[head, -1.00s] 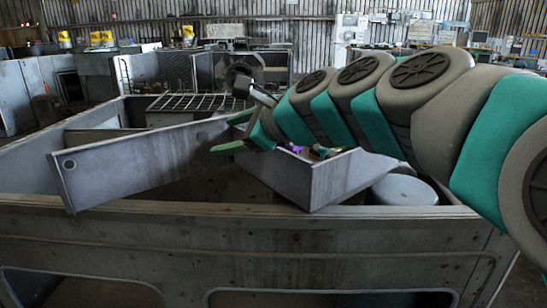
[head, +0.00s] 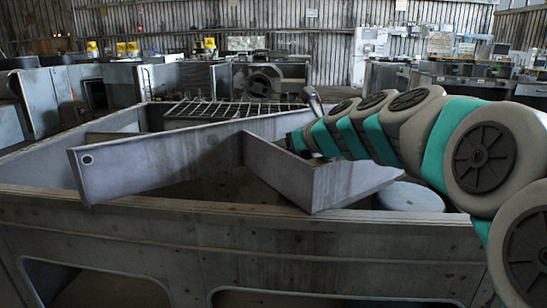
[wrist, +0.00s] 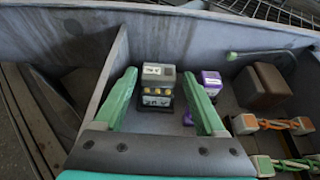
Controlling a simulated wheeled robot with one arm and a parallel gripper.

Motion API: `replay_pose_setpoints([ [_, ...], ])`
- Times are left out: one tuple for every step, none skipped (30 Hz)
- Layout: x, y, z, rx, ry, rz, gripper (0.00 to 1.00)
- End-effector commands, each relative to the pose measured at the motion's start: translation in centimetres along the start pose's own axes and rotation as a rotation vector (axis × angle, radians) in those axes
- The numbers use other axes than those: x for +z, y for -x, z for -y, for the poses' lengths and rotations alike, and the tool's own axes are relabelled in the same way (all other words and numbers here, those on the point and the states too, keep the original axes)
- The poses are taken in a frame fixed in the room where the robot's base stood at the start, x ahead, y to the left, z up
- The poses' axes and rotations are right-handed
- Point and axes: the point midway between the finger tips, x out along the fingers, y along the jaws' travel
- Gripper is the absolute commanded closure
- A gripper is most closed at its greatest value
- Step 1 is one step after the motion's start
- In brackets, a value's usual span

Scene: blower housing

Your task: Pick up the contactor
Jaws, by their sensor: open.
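A small block with a grey top, a black body and a row of yellow terminals, which looks like the contactor (wrist: 157,90), stands in a grey compartment in the wrist view. My gripper (wrist: 159,75) is open, with one green finger to the left of the block and the other to its right. The block shows between the fingers, and I cannot tell whether either finger touches it. In the head view the gripper and the block are hidden behind the compartment's grey panel (head: 282,172).
A purple part (wrist: 212,82) stands just right of the right finger. A compartment wall (wrist: 112,72) is close on the left. A round grey lid (head: 410,196) is outside the panel.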

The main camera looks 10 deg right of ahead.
Motion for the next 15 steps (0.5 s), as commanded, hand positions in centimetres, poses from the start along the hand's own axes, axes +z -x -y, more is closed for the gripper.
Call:
replay_pose_setpoints([
  [-0.1, -0.9, -0.2, 0.003, 0.0, -0.002, 0.28],
  [0.0, -1.3, -0.2, 0.002, 0.001, -0.001, 0.28],
  [0.0, -1.9, -0.2, 0.001, 0.0, -0.001, 0.28],
  [0.0, -2.3, -0.2, 0.001, 0.001, 0.0, 0.28],
  [0.0, -2.7, -0.2, 0.002, 0.001, 0.0, 0.28],
  [0.0, -3.1, -0.2, 0.002, 0.001, -0.001, 0.28],
  [0.0, -3.3, -0.2, 0.002, 0.001, -0.001, 0.28],
  [0.0, -3.4, -0.2, 0.001, 0.001, -0.001, 0.28],
  [0.0, -3.5, -0.2, 0.001, 0.001, -0.001, 0.28],
  [0.0, -3.5, -0.2, 0.001, 0.001, -0.001, 0.28],
  [0.0, -3.5, -0.2, 0.0, 0.001, 0.0, 0.28],
  [0.0, -3.5, -0.2, 0.0, 0.001, 0.0, 0.28],
  [0.0, -3.5, -0.1, 0.0, 0.001, 0.0, 0.28],
  [0.0, -3.5, -0.1, 0.0, 0.001, 0.0, 0.28],
  [0.0, -3.4, -0.1, 0.0, 0.001, 0.0, 0.31],
])
